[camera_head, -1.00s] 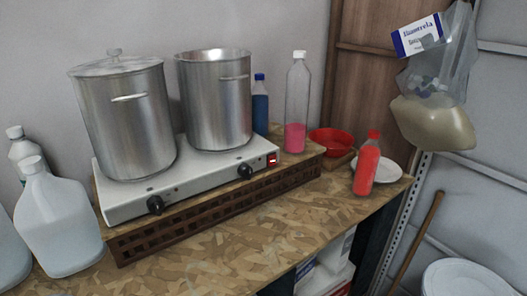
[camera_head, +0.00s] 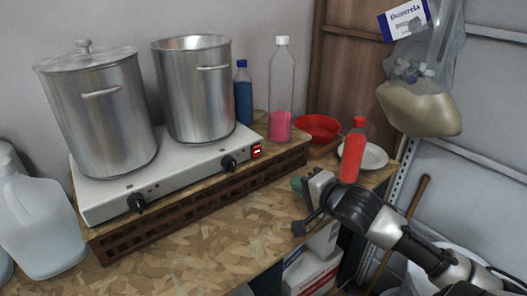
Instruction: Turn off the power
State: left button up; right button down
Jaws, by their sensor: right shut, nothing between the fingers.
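The white two-burner hot plate (camera_head: 180,177) sits on a dark lattice rack (camera_head: 200,210) on the wooden worktop. Its red power switch (camera_head: 256,151) is at the right end of the front face. Two black knobs show on that face, the left knob (camera_head: 136,202) and the right knob (camera_head: 228,164). A lidded steel pot (camera_head: 97,115) and an open steel pot (camera_head: 195,90) stand on the plate. My right gripper (camera_head: 299,205) is shut and empty over the worktop's front edge, right of and below the switch, apart from it. My left gripper is not in view.
A red bottle (camera_head: 353,150) and a white plate (camera_head: 375,156) are close behind my right gripper. A red bowl (camera_head: 317,127), a clear bottle with pink liquid (camera_head: 281,95) and a blue bottle (camera_head: 243,95) stand behind. A white jug (camera_head: 40,225) is at left. The front worktop is clear.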

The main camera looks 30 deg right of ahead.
aim_at(258, 149)
jog(key=r, duration=0.2)
jog(key=w+r+m+t, duration=0.1)
jog(key=shift+d+y, duration=0.3)
jog(key=p+x, duration=0.1)
jog(key=x, duration=0.3)
jog(key=p+x, duration=0.1)
jog(key=x, duration=0.4)
jog(key=r+p+x, duration=0.1)
jog(key=p+x, duration=0.1)
jog(key=x, duration=0.2)
jog(key=shift+w, duration=0.5)
